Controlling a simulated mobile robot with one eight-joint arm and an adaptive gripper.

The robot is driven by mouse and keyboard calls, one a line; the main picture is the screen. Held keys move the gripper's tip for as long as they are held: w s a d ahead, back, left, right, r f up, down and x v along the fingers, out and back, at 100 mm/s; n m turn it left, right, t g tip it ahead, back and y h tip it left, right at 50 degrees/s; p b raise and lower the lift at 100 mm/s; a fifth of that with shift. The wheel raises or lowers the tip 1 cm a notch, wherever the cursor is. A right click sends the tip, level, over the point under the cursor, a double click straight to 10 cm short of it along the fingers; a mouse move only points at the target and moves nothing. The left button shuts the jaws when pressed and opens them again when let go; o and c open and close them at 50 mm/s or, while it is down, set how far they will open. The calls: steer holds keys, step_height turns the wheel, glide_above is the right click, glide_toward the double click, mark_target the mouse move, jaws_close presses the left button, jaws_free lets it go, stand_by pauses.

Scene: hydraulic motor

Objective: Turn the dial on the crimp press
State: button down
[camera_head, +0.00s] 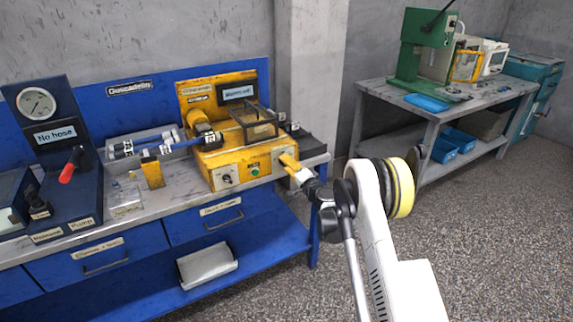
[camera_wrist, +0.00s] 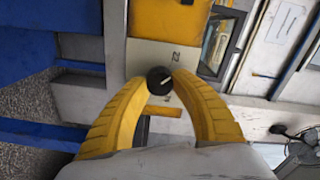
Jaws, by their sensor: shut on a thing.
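The crimp press is the yellow machine (camera_head: 235,160) on the blue workbench. Its front has a black knob at the left, a green button in the middle and a pale plate at the right, where my gripper (camera_head: 288,160) reaches it. In the wrist view the dial (camera_wrist: 159,80) is a round black knob with a white pointer line, on a pale plate with small markings. My gripper's yellow fingers (camera_wrist: 160,86) are closed around the dial, one on each side. In the head view the fingers hide the dial.
The workbench (camera_head: 130,215) also holds a gauge panel (camera_head: 37,104) with a red-handled lever and a grey tray (camera_head: 150,148) of fittings. A grey table (camera_head: 365,90) with a green press stands at the back right. The floor between is clear.

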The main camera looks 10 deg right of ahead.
steer(key=shift+r+n, duration=0.1)
steer(key=shift+n, duration=1)
steer(key=c, duration=1)
jaws_free()
steer(key=v, duration=1.2)
